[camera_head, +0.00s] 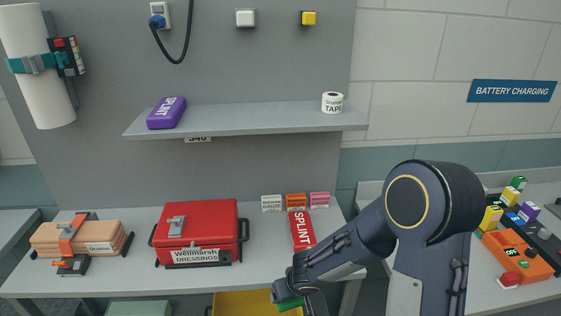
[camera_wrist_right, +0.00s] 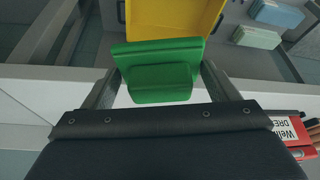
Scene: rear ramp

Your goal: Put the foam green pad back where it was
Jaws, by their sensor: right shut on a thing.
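The foam green pad (camera_wrist_right: 158,55) is a green block with a raised middle. My right gripper (camera_wrist_right: 160,80) is shut on it, with one finger on each side. In the head view the gripper (camera_head: 290,292) is low at the front edge of the bench, and only a bit of the green pad (camera_head: 290,308) shows under it. A yellow bin (camera_head: 240,303) lies below the bench front, beside the pad. In the wrist view the yellow bin (camera_wrist_right: 172,18) is just beyond the pad. My left gripper is in neither view.
A shelf (camera_head: 250,115) holds a purple splint pack (camera_head: 166,112) and tape (camera_head: 332,103).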

